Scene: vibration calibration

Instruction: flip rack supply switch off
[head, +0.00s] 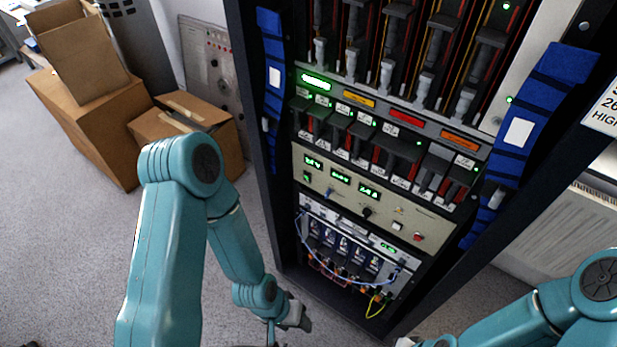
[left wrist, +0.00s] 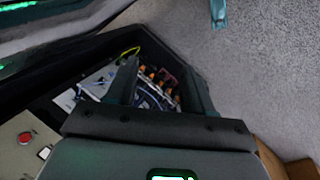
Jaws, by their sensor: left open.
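The supply panel (head: 375,205) is a beige unit in the dark rack, with three green displays. At its left end is a small green-lit switch (head: 307,177), which looks like a rocker; its position is too small to tell. A red button (head: 418,237) sits at the panel's right end and also shows in the left wrist view (left wrist: 25,138). My left gripper (head: 294,318) is low in front of the rack, below and apart from the panel. In the left wrist view its two fingers (left wrist: 161,88) are spread and empty. My right gripper is almost wholly cut off by the bottom edge.
Below the panel is a unit with blue cables and orange connectors (head: 345,250). A yellow-green wire (head: 377,305) hangs near the rack base. Blue straps (head: 275,75) line the rack posts. Cardboard boxes (head: 88,120) stand at left. Grey carpet (head: 60,250) there is clear.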

